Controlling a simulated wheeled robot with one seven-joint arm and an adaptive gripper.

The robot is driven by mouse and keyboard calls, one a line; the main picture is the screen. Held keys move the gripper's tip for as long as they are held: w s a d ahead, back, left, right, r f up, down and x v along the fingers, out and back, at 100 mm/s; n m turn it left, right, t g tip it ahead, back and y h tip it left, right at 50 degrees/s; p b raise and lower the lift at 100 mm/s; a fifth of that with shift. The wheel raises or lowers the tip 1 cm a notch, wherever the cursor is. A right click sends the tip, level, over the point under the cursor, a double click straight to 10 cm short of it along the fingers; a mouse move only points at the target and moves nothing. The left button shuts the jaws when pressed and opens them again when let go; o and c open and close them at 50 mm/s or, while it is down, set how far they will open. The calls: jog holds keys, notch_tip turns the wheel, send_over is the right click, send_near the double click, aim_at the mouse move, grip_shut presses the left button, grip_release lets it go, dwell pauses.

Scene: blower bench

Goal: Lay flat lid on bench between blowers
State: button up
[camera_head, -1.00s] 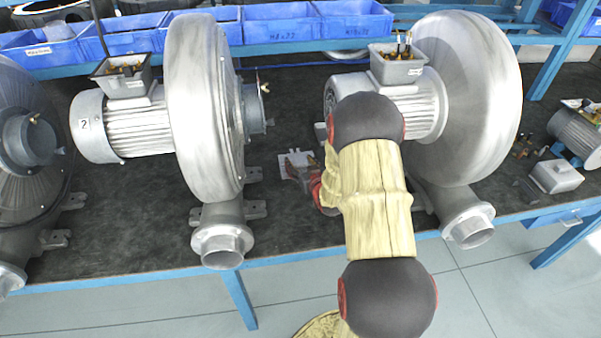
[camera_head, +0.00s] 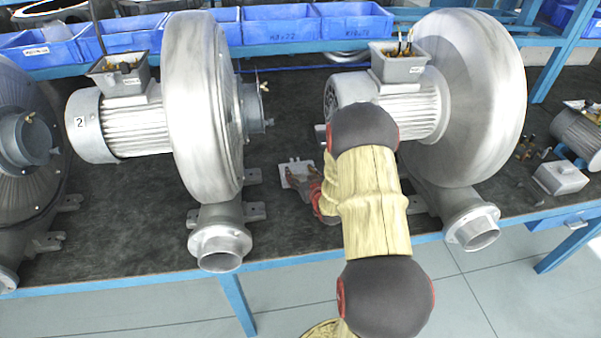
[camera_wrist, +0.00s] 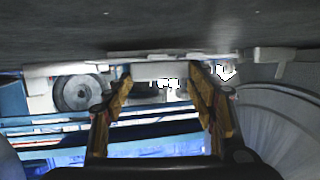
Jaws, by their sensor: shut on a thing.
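The lid (camera_head: 294,173) is a small flat light-grey plate, seen over the dark bench between two large silver blowers, the left one (camera_head: 196,100) and the right one (camera_head: 478,95). My gripper (camera_head: 305,184) is shut on its near side, and my arm comes in from the right front. In the wrist view the lid (camera_wrist: 160,71) shows as a thin pale plate, nearly edge-on, between my two fingers (camera_wrist: 162,78). It looks roughly level and close to the bench surface (camera_wrist: 160,25). I cannot tell whether it touches the bench. My fingers hide part of it.
Each blower's outlet, left (camera_head: 220,248) and right (camera_head: 474,229), reaches the front edge. Blue bins (camera_head: 283,30) line the back shelf. A small motor (camera_head: 578,130) and a grey box (camera_head: 560,178) lie at right. The bench left of the lid is bare up to the left blower's feet.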

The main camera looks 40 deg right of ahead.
jog(key=shift+f, duration=0.15)
jog(key=o, duration=0.8)
jog(key=shift+s+a, duration=0.1)
jog(key=o, duration=0.5)
jog(key=shift+f, duration=0.2)
jog(key=shift+c, duration=0.2)
jog(key=shift+s, duration=0.1)
